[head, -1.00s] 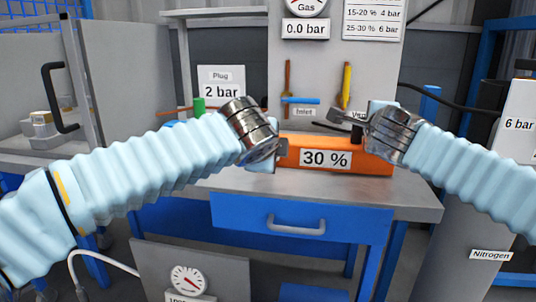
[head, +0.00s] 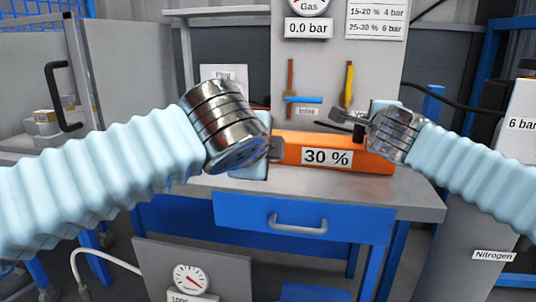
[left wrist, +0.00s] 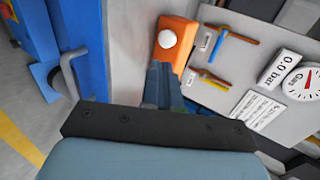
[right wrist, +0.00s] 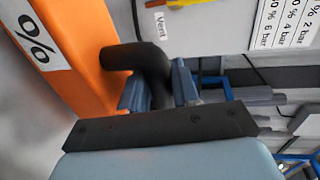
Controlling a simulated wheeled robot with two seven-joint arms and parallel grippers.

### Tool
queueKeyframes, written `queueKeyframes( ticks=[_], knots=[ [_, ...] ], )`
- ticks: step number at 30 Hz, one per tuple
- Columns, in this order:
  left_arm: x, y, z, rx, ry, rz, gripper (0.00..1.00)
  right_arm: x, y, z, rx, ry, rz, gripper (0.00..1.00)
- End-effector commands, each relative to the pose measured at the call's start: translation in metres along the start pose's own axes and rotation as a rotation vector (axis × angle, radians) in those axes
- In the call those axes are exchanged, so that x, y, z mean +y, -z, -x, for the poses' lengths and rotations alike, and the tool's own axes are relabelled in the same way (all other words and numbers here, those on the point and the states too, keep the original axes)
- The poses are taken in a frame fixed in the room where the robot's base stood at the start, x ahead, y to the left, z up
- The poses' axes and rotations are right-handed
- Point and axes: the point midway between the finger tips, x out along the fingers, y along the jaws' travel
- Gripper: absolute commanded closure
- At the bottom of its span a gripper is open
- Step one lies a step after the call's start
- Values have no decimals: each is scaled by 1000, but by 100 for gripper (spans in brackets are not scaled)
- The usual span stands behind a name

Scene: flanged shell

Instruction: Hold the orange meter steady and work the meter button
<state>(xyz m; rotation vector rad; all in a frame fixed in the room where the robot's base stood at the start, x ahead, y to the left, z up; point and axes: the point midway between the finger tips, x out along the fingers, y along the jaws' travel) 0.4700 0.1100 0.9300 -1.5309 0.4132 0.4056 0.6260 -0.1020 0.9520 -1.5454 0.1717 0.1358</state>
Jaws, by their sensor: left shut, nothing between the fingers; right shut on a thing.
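The orange meter (head: 378,160) lies on the grey bench and reads 30 %. It also shows in the right wrist view (right wrist: 75,60). In the left wrist view its orange end (left wrist: 176,28) carries a round white button (left wrist: 167,39). My right gripper (right wrist: 160,92) is shut on the black bent handle (right wrist: 140,57) at the meter's right end. My left gripper (left wrist: 163,82) is shut and empty, pointing at the button end; its tips appear just short of the button. In the head view my left gripper (head: 276,149) hides the meter's left end.
Behind the meter stands a grey panel with a gas gauge (head: 307,4), a 0.0 bar label (head: 308,28) and blue (head: 303,99) and yellow (head: 349,85) handles. A blue drawer (head: 345,218) is below the bench top. A nitrogen cylinder (head: 470,220) stands at the right.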

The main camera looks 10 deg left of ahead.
Motion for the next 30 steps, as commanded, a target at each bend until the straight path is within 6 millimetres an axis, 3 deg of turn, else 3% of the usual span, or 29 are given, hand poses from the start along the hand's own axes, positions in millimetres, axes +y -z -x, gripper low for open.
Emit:
queueKeyframes(
  ticks=[3,9,29,30],
  knots=[
    [0,0,18,0,1,0,100,-1,1,0,1,1,1,100],
    [0,0,31,0,-1,0,100,0,1,0,2,1,1,100],
    [0,0,32,0,-1,0,100,0,1,0,2,1,1,100],
    [0,0,32,0,-1,0,100,0,1,0,2,1,1,66]
  ],
)
